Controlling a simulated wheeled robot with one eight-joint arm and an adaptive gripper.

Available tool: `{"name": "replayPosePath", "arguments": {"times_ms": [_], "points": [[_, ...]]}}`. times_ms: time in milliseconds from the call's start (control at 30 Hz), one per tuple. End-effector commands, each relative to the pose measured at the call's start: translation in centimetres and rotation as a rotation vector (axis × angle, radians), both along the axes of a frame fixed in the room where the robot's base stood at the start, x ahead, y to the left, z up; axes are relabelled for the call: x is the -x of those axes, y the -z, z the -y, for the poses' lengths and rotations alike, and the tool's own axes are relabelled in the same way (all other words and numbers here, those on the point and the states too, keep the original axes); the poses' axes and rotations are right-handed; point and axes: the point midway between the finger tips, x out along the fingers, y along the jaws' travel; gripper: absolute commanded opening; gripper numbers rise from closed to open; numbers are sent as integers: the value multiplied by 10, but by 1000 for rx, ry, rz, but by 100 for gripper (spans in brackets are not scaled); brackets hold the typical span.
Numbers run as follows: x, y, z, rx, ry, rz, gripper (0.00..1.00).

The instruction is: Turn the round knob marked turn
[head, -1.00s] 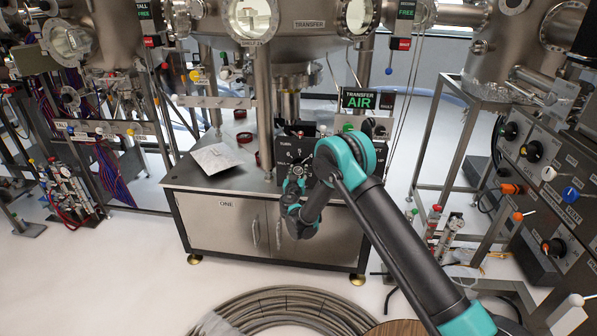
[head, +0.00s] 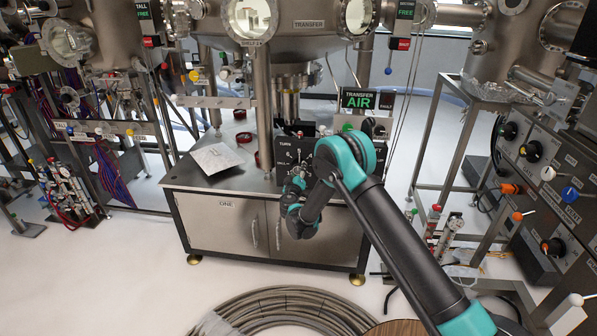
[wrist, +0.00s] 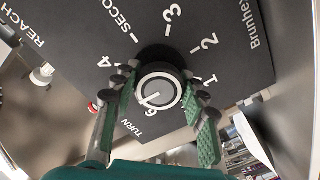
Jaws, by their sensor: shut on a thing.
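The round knob (wrist: 158,92) is dark with a pale ringed face and a pointer line. It sits on a black panel (wrist: 220,60) with a dial of numbers and the words TURN, SECO... and REACH in the wrist view. My gripper (wrist: 160,80) has one green-padded finger on each side of the knob and is shut on it. In the head view my gripper (head: 298,180) is in front of the dial panel (head: 292,152) on the cabinet top. There the arm and gripper hide the knob.
The panel stands on a steel cabinet (head: 225,220) labelled ONE, under the TRANSFER chamber (head: 300,40). A paper sheet (head: 216,158) lies left of it. A coiled hose (head: 285,308) is on the floor in front. A knob console (head: 545,170) stands at the right.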

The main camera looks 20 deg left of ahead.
Motion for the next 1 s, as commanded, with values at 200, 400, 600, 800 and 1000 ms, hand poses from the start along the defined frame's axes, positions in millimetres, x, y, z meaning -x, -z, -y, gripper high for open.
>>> {"name": "replayPosePath", "arguments": {"times_ms": [200,400,600,800,1000], "points": [[1,0,-1,25,-2,5,14],[1,0,-1,27,-2,6,14],[1,0,-1,26,-2,6,50],[1,0,-1,26,-1,6,65],[1,0,0,26,-1,6,65]]}}
